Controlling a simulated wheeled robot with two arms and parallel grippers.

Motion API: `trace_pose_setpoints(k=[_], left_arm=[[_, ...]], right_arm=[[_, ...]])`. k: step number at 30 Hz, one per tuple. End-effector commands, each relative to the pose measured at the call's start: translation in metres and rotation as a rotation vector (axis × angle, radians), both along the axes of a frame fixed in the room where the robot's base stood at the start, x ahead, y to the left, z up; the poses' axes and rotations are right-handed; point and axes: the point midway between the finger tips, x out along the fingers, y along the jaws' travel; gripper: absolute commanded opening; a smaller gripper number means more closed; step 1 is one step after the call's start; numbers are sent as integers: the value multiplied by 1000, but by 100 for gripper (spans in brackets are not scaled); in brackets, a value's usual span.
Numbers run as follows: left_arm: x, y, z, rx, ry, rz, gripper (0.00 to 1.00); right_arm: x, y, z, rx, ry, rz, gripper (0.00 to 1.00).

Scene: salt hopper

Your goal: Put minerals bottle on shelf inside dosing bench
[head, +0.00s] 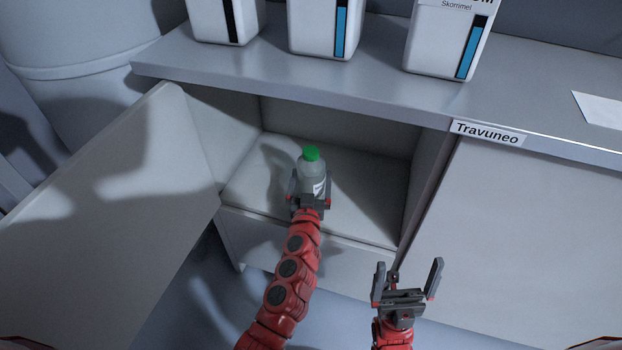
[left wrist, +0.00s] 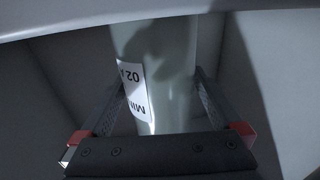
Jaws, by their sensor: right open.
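The minerals bottle (head: 311,172) is grey-white with a green cap and a white label. It is upright inside the open compartment of the dosing bench (head: 292,40), above or on the shelf (head: 362,205); I cannot tell whether its base touches. My left gripper (head: 310,188) reaches in with its fingers on both sides of the bottle, shut on it. In the left wrist view the bottle (left wrist: 170,80) stands between the two fingers, its label partly readable as "MIN" and "02". My right gripper (head: 408,283) is open and empty, in front of the bench.
The compartment's door (head: 110,220) stands open to the left. Several white containers (head: 325,25) stand on the bench top above. A closed panel labelled "Travuneo" (head: 487,132) is to the right. The shelf has free room around the bottle.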

Motion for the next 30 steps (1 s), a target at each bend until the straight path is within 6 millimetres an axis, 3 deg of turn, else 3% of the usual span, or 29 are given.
trace_pose_setpoints(k=[8, 21, 30], left_arm=[[-1, 0, 5, 2, 1, 0, 100], [-87, 7, 0, -2, 4, 0, 100], [-118, 10, 1, 1, 1, 0, 100]], right_arm=[[1, 0, 6, 6, 4, 0, 100], [1, 0, 5, 5, 3, 0, 100], [1, 0, 3, 5, 3, 0, 100]])
